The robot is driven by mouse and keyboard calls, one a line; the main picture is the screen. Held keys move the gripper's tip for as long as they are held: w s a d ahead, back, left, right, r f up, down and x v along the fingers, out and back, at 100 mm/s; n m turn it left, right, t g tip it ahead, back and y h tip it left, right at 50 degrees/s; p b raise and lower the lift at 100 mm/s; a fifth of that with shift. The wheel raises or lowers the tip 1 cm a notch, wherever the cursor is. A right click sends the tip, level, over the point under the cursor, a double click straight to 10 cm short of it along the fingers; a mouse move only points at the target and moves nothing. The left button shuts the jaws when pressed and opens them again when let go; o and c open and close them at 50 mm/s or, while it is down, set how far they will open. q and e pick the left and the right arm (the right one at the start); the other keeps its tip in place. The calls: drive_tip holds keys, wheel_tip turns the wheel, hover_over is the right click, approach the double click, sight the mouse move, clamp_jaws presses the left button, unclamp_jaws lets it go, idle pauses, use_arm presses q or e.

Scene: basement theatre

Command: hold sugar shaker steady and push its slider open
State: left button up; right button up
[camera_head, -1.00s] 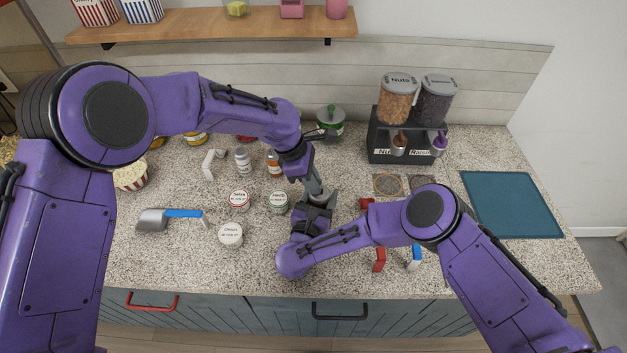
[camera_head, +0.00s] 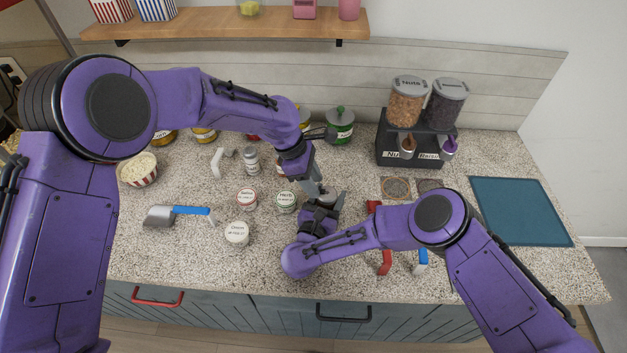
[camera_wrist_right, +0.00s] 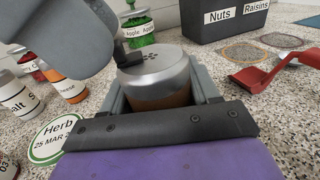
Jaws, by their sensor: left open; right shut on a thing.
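The sugar shaker has a round metal lid (camera_wrist_right: 155,72) with small holes and a brownish body, seen in the right wrist view. It stands between the grey fingers of my right gripper (camera_wrist_right: 165,100), which is shut on its body. A dark slider tab (camera_wrist_right: 88,41) sticks up at the lid's far left part. My left gripper (camera_wrist_right: 75,40) is open, its grey finger close over the lid's left side; I cannot tell whether it touches the slider. In the head view my left gripper (camera_head: 318,187) and right gripper (camera_head: 322,212) meet and mostly hide the shaker.
Spice jars and labelled round tubs (camera_head: 236,233) stand left of the grippers. A blue-handled scoop (camera_head: 180,212) lies further left. Red (camera_head: 385,262) and blue (camera_head: 421,260) handled tools lie at the right front. The dispenser (camera_head: 412,150) stands behind right; a teal mat (camera_head: 520,210) is clear.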

drive_tip(key=shift+f, duration=0.1)
use_arm(q)
drive_tip(key=v, duration=1.1)
drive_tip(key=shift+r, duration=0.4)
drive_tip(key=shift+a, duration=0.1)
use_arm(e)
drive_tip(key=o, duration=1.2)
drive_tip(key=shift+a, duration=0.1)
